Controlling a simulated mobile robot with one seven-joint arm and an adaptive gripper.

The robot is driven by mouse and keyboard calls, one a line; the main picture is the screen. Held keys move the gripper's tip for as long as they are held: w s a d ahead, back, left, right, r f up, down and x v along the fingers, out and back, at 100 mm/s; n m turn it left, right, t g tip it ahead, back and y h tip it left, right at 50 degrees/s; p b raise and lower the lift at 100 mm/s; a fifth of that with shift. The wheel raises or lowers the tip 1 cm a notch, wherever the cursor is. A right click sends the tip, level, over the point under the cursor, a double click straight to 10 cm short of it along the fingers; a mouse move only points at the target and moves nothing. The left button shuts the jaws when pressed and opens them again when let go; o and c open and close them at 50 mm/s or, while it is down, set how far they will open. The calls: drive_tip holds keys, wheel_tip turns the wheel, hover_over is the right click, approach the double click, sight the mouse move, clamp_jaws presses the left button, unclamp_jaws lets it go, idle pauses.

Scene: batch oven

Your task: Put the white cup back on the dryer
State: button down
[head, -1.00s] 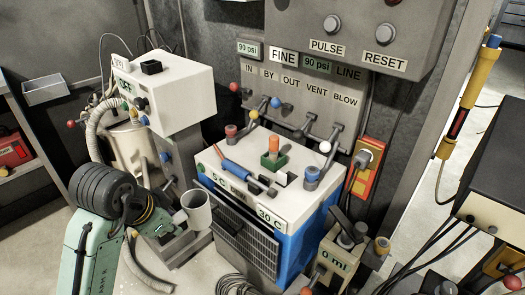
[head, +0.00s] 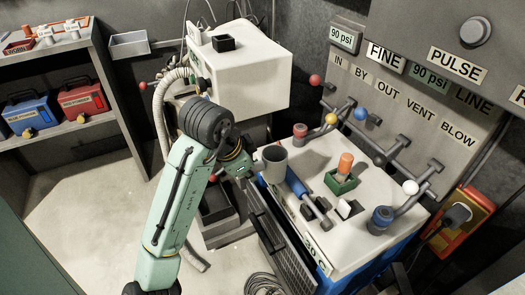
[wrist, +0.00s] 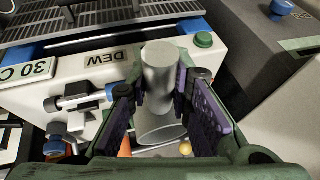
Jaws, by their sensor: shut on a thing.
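My gripper (head: 252,164) comes from the left and is shut on the cup, with one purple-padded finger on each side in the wrist view (wrist: 163,95). The dryer (head: 360,225) has a white top and a blue body, and a "DEW" label (wrist: 103,60) shows in the wrist view. I cannot tell whether the cup touches the dryer's top.
A white box unit (head: 245,72) stands behind my gripper. A shelf (head: 70,130) holds red and blue cases.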

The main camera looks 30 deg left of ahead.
drive_tip(key=w+a+f+p, duration=0.1)
drive_tip(key=w+a+f, duration=0.3)
drive_tip(key=w+a, duration=0.3)
drive_tip(key=shift+w+a+f, duration=0.35)
drive_tip(key=shift+w+f, duration=0.05)
drive_tip(key=shift+w, duration=1.55)
drive_tip(key=shift+f, duration=0.1)
drive_tip(key=shift+f, duration=0.15)
drive_tip(key=c, duration=1.5)
unclamp_jaws()
drive_tip(key=shift+o, duration=0.2)
drive_tip(key=v, duration=1.2)
drive_tip(key=shift+r, duration=0.25)
